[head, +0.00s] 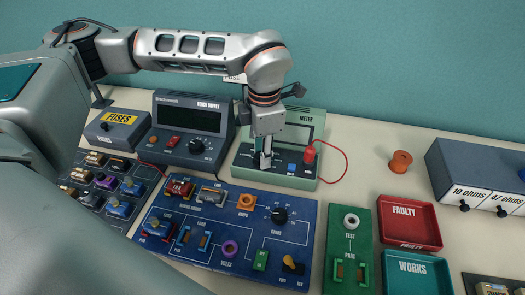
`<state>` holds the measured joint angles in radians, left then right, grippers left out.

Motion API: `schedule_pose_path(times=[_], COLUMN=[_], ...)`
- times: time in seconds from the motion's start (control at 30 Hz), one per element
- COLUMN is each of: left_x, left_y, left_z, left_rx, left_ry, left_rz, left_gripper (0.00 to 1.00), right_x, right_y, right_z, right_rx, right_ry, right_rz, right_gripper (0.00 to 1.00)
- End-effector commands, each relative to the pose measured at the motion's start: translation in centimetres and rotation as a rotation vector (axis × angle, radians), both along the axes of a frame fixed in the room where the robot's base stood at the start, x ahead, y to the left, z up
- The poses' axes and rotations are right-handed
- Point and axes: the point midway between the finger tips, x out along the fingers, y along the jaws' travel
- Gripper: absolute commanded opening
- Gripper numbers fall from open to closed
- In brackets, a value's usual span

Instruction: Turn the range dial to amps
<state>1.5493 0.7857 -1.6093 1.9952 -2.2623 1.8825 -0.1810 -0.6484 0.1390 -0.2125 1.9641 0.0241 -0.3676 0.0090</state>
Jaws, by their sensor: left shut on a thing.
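The green meter (243,172) stands on the table near the middle, with a grey screen at its upper part. My left gripper (263,160) points down over the left part of the meter's front panel. Its fingers are shut on what appears to be the range dial, which they mostly hide, so I cannot read where the dial points. A blue button (291,167) and a red plug (309,155) with a red lead sit to the right of the fingers. My right gripper is not in view.
A dark bench supply (171,150) stands close left of the meter. A blue circuit board (190,252) with knobs and coloured rings lies in front. A green test board (347,221), a red tray (411,201) and a teal tray (400,266) are at the right. An orange spool (400,162) stands alone.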

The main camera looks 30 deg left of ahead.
Motion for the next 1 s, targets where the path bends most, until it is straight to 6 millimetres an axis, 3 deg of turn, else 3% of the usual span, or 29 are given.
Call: schedule_pose_path(times=[1.0], left_x=[-0.2], left_y=[0.0], left_z=[0.2], left_rx=[-0.001], left_ry=[-0.004], left_rz=[-0.888], left_gripper=[0.05], right_x=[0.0], right_y=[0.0], right_z=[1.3], right_rx=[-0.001], right_ry=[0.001], right_rz=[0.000], right_gripper=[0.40])
